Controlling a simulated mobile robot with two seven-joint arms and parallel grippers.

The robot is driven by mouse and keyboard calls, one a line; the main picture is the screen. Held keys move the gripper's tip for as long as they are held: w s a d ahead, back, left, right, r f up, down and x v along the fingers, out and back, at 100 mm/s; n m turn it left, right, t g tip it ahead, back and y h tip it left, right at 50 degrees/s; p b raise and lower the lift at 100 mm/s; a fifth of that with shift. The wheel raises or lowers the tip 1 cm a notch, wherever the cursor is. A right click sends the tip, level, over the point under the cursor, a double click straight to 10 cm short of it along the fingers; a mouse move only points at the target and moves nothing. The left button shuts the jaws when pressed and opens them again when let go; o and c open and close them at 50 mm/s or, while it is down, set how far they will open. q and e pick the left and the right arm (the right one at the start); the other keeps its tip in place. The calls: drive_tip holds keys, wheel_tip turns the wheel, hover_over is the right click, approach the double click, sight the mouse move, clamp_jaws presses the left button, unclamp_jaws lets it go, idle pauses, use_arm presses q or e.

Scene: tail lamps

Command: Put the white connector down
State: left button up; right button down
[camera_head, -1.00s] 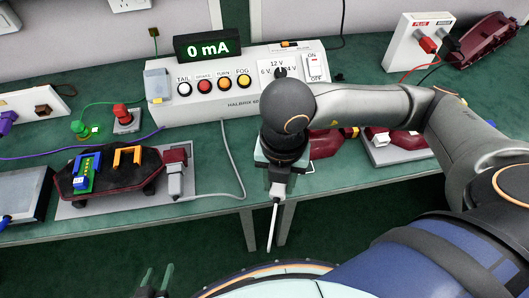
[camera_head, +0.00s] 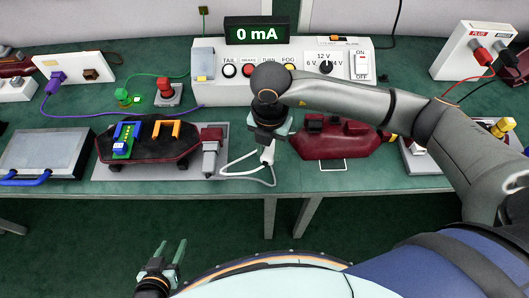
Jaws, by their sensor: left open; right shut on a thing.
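The white connector (camera_head: 267,155) is in the jaws of my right gripper (camera_head: 268,142), at the front of the green table, right of the tail lamp board. The gripper and arm hide its upper part. A pale cable (camera_head: 238,172) loops beside it to the left; I cannot tell whether the connector touches the table. My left gripper (camera_head: 171,251) is open and empty, low in the picture in front of the table.
Left of the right gripper, a dark red lamp (camera_head: 150,144) with blue and orange clips sits beside a grey plug (camera_head: 209,158). Another red lamp (camera_head: 337,142) stands close on the right. A control box (camera_head: 212,93) with a 0 mA display (camera_head: 257,31) stands behind.

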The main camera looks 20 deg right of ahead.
sight(264, 155)
drive_tip(key=shift+w+a+f, duration=0.25)
drive_tip(key=shift+w+f, duration=0.65)
drive_tip(key=shift+f, duration=0.3)
drive_tip(key=shift+w+f, duration=0.1)
drive_tip(key=shift+f, duration=1.5)
drive_tip(key=shift+f, duration=0.2)
drive_tip(key=c, duration=0.5)
unclamp_jaws()
drive_tip(key=shift+r, duration=0.1)
wheel_tip(264, 155, up, 12)
drive_tip(key=shift+r, duration=0.15)
